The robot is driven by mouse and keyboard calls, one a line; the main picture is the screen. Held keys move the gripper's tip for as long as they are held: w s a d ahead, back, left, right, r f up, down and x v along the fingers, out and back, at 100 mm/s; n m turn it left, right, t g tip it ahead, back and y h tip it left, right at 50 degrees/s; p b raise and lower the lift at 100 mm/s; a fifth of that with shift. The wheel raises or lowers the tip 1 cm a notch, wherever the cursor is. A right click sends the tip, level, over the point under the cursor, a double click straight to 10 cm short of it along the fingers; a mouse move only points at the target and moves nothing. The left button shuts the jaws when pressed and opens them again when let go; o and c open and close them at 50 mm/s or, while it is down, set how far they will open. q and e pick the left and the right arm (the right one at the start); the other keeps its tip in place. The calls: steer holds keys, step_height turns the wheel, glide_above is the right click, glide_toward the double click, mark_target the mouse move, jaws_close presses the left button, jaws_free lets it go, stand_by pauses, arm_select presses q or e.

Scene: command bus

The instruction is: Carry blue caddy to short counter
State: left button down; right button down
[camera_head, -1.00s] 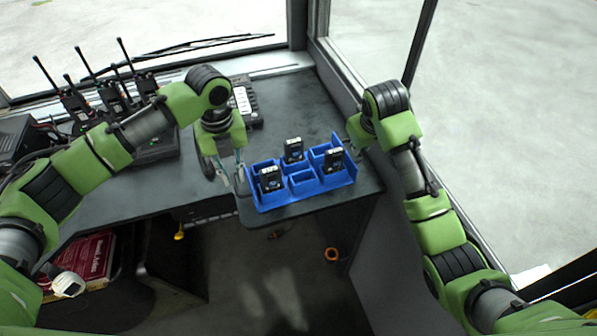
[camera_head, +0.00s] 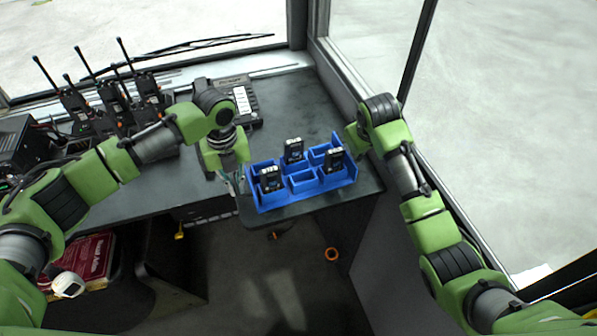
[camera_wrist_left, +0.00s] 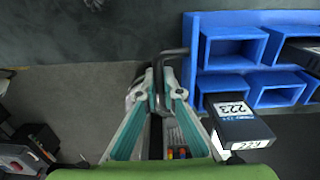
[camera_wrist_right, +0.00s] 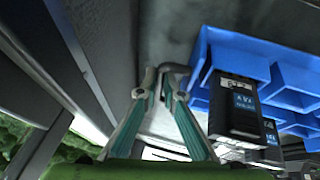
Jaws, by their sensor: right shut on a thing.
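The blue caddy (camera_head: 316,184), a divided tray with three dark labelled devices standing in it, sits on the right end of the dark counter. My left gripper (camera_head: 236,184) is at the caddy's left end. In the left wrist view its fingers (camera_wrist_left: 160,72) are on either side of a dark handle (camera_wrist_left: 172,53) on the caddy's end; I cannot tell whether they press on it. My right gripper is at the caddy's right end, mostly hidden behind its wrist in the head view. In the right wrist view its fingers (camera_wrist_right: 161,74) are shut on the handle (camera_wrist_right: 176,67).
Several handheld radios (camera_head: 112,100) stand at the back left of the counter. A grey keypad-like device (camera_head: 240,100) lies behind my left wrist. Windows border the counter at the back and right. Open floor (camera_head: 265,285) lies in front, with an orange ring (camera_head: 331,254) on it.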

arm_select(q)
steer(key=shift+r, duration=0.2)
arm_select(e)
steer(key=shift+r, duration=0.2)
